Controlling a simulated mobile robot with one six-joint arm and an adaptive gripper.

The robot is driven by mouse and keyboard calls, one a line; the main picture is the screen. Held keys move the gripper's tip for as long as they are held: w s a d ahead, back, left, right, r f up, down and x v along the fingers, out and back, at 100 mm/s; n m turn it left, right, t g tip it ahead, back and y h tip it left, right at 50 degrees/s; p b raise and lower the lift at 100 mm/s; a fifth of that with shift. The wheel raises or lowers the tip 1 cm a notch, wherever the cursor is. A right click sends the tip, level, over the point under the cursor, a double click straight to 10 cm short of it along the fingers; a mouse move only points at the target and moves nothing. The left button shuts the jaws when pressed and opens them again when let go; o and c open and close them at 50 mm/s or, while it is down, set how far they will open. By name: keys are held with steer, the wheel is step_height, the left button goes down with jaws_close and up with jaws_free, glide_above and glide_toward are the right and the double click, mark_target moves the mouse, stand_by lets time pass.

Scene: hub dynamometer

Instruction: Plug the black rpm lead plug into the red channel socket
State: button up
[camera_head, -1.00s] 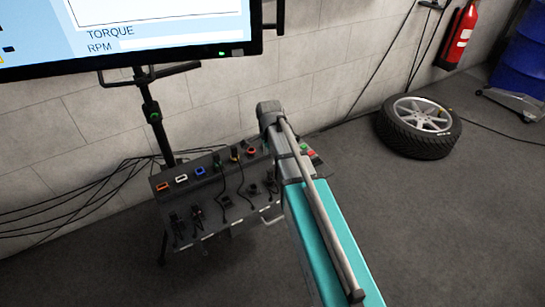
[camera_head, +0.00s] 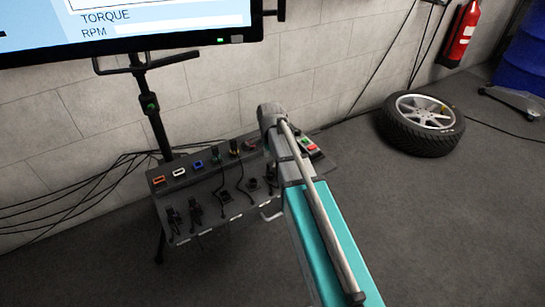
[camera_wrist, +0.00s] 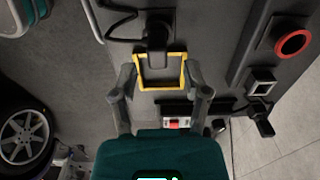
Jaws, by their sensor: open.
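In the wrist view, a black plug (camera_wrist: 156,38) with a black cable lies on the dark console by a square yellow frame (camera_wrist: 160,84). My gripper (camera_wrist: 160,90) is open and empty, its two fingers on either side of the yellow frame. The plug body shows just beyond the fingertips, not held. In the head view my arm hides the gripper and the right part of the console.
The console (camera_head: 215,215) bears several coloured sockets along its back and several black leads in front. A red and green button box (camera_head: 307,145) is at its right end. A monitor (camera_head: 130,30) stands behind. A tyre (camera_head: 422,123) lies on the floor to the right.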

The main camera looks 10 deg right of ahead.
mark_target(270, 163)
steer(key=shift+f+b, duration=1.85)
steer(key=shift+f, duration=0.35)
jaws_close()
steer(key=shift+w+r, duration=0.1)
steer(key=shift+r+p, duration=0.3)
steer(key=shift+p, duration=0.05)
steer(key=shift+s+r+p, duration=0.2)
steer(key=shift+r+p, duration=2.95)
